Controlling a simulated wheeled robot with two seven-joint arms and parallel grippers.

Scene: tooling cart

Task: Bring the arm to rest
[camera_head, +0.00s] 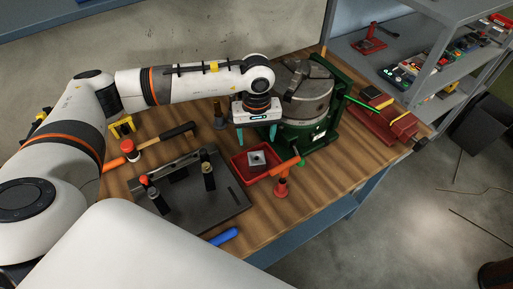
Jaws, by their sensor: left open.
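My left arm (190,84) comes in from the left and reaches across the wooden bench top. My left gripper (258,122) points down above the bench, just in front of the green and grey machine, with its housing over the far side of the red tray. It is open, and I see nothing held in it. My right gripper is not in view.
The green machine with a grey round chuck (305,100) stands right beside the gripper. A red tray (240,165) holds a grey block (257,160). A black fixture plate (215,205), a hammer (170,133) and a red vise (385,125) also occupy the bench (320,190).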

